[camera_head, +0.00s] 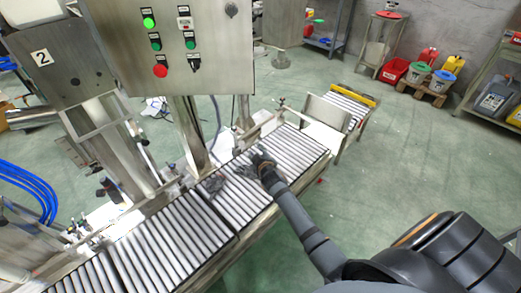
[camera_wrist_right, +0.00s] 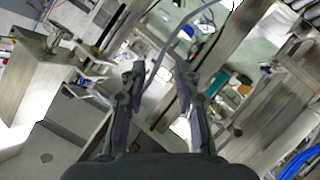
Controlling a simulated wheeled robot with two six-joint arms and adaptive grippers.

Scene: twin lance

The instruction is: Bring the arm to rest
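My right arm (camera_head: 305,228) reaches in from the lower right of the head view. Its gripper (camera_head: 257,163) is over the roller conveyor (camera_head: 170,237), in front of the grey machine posts. In the right wrist view the right gripper (camera_wrist_right: 158,78) shows two dark fingers standing apart with nothing held between them. A grey hose and machine parts show beyond the fingers. My left arm and gripper are not in either view.
A control panel (camera_head: 180,40) with green and red buttons stands above the conveyor at the upper left. Blue hoses (camera_head: 28,185) hang at the left. A small roller stand (camera_head: 340,112) is beyond the conveyor. The green floor at right centre is clear.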

